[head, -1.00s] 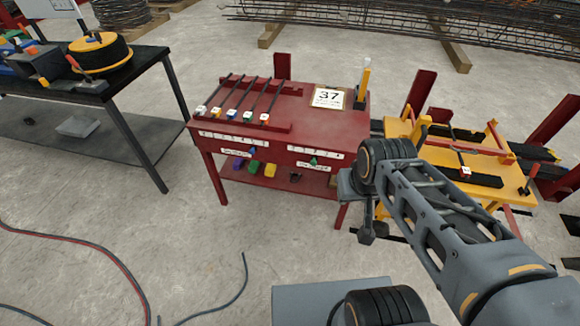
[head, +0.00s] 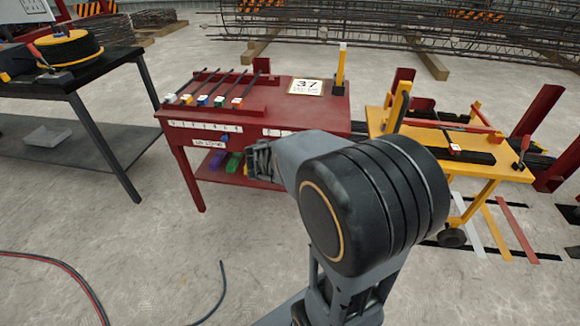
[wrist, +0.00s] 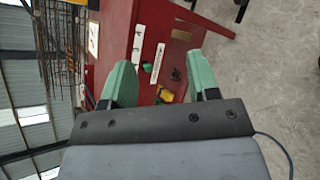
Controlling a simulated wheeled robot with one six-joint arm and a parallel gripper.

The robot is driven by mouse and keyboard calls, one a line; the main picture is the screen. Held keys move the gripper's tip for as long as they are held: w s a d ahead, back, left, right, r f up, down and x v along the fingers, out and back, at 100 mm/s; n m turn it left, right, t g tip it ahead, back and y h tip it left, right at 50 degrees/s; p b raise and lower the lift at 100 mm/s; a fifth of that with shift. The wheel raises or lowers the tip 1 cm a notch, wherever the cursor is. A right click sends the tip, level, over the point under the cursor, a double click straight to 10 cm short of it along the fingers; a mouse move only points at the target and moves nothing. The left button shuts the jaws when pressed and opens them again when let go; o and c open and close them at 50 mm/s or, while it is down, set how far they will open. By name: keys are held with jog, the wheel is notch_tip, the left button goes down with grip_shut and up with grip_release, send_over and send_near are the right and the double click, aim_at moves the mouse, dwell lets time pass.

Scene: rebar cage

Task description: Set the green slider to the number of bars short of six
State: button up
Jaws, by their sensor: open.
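The red bench (head: 180,140) holds several dark bars (head: 222,88) in a row, with coloured tags at their near ends. The green slider (wrist: 148,66) is a small green knob on the bench front, between two white label strips (wrist: 158,62) in the wrist view. In the head view my arm hides it. My gripper (wrist: 162,78) is open and empty, its green fingers pointing at the bench front. The slider appears between the fingers in the picture, farther off and apart from them. In the head view my gripper (head: 258,160) is before the bench front.
A blue slider (head: 225,139) sits under the left scale (head: 205,127). A card reading 37 (head: 306,87) and a yellow post (head: 341,68) are on the bench. A yellow cart (head: 478,165) stands right, a black table (head: 75,85) left.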

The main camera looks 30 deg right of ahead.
jog(key=w+d+f+n+t+b, duration=0.3)
jog(key=w+f+n+t+b, duration=0.85)
jog(key=w+f+n, duration=0.55)
jog(key=shift+m+g+h, duration=0.3)
jog(key=shift+m+g, duration=0.2)
jog(key=shift+g, duration=0.35)
jog(key=shift+s+d+f+b+x, duration=0.15)
jog(key=shift+b+x, duration=0.55)
jog(key=shift+x, duration=1.25)
jog(key=shift+s+d+f+b+x, duration=0.1)
jog(key=shift+b+x, duration=0.65)
jog(key=shift+x, duration=1.25)
jog(key=shift+s+d+f+b+x, duration=0.15)
jog(key=shift+b+x, duration=0.55)
jog(key=shift+x, duration=1.25)
grip_shut()
